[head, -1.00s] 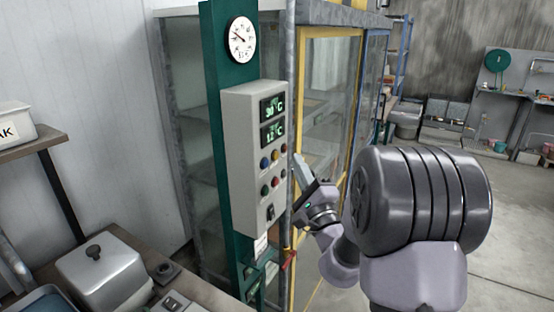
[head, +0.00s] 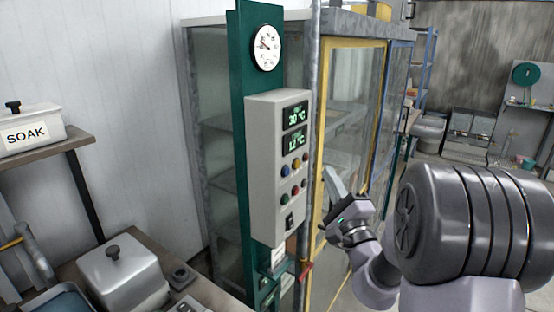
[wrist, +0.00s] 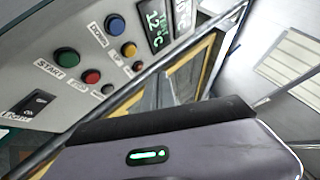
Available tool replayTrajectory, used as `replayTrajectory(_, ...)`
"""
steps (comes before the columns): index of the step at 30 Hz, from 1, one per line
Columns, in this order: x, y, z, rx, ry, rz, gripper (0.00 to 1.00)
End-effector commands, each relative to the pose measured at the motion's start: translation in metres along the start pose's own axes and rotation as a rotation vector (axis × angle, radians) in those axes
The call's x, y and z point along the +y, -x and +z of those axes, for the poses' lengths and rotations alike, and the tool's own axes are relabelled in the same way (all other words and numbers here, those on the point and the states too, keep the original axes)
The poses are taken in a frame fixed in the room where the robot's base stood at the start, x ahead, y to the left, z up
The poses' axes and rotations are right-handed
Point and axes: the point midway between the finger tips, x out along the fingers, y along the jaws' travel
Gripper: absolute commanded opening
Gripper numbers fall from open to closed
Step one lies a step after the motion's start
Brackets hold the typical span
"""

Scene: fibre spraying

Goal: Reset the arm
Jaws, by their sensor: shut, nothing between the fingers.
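My gripper (head: 334,182) is at the right of the grey control box in the head view, its fingers pointing up and to the left. It is shut and holds nothing. The control box (head: 262,190) is mounted on a green post and has two green displays, coloured buttons and a black switch. In the wrist view the panel (wrist: 40,65) fills the upper left, with START and DOWN labels beside its buttons.
A glass cabinet with a yellow door frame (head: 318,150) stands behind the box. A round gauge (head: 266,47) tops the green post (head: 243,75). At left are a box labelled SOAK (head: 28,133) on a shelf and a lidded metal container (head: 118,275).

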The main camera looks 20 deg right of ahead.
Motion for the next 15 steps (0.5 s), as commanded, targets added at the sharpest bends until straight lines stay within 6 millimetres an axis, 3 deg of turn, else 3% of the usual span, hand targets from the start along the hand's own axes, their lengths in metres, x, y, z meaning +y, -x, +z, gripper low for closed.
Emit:
replayTrajectory(2, 0.0, 0.0, 0.002, -0.004, -0.001, 0.002, 0.0)
replayTrajectory(4, 0.001, -0.002, 0.019, -0.052, -0.019, 0.023, 0.0)
replayTrajectory(5, 0.002, -0.003, 0.034, -0.095, -0.032, 0.044, 0.0)
replayTrajectory(8, 0.007, 0.004, 0.115, -0.318, -0.096, 0.176, 0.0)
replayTrajectory(9, 0.012, 0.015, 0.154, -0.427, -0.117, 0.255, 0.0)
replayTrajectory(11, 0.019, 0.043, 0.21, -0.586, -0.131, 0.393, 0.0)
replayTrajectory(12, 0.025, 0.068, 0.244, -0.69, -0.125, 0.498, 0.0)
replayTrajectory(14, 0.035, 0.116, 0.285, -0.833, -0.08, 0.677, 0.0)
replayTrajectory(15, 0.043, 0.154, 0.305, -0.916, -0.024, 0.809, 0.0)
